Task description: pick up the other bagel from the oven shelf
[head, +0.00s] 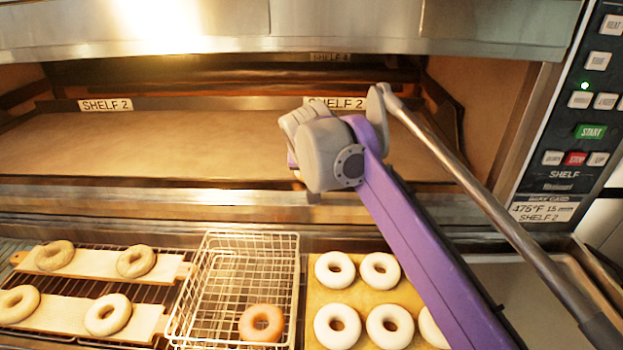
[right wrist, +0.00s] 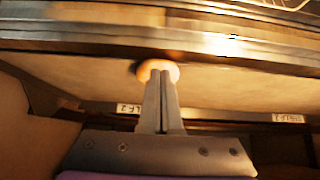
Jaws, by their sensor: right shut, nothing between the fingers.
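The bagel (right wrist: 158,67) lies on the oven shelf in the right wrist view, pale orange-brown and partly covered by my fingers. My right gripper (right wrist: 161,78) is shut with nothing between its fingers, and its tips overlap the near side of the bagel in the picture. Whether they touch it I cannot tell. In the head view my right arm reaches into the oven mouth over the shelf (head: 180,145), hiding the bagel and fingertips. A browned bagel (head: 261,322) lies in the wire basket (head: 236,265). My left gripper is not in view.
Pale bagels (head: 334,268) sit on a tan board (head: 322,295) right of the basket. More bagels (head: 136,261) lie on two boards at left. The oven's front ledge (head: 130,195) and upper hood (head: 200,30) bound the opening. A control panel (head: 575,130) stands at right.

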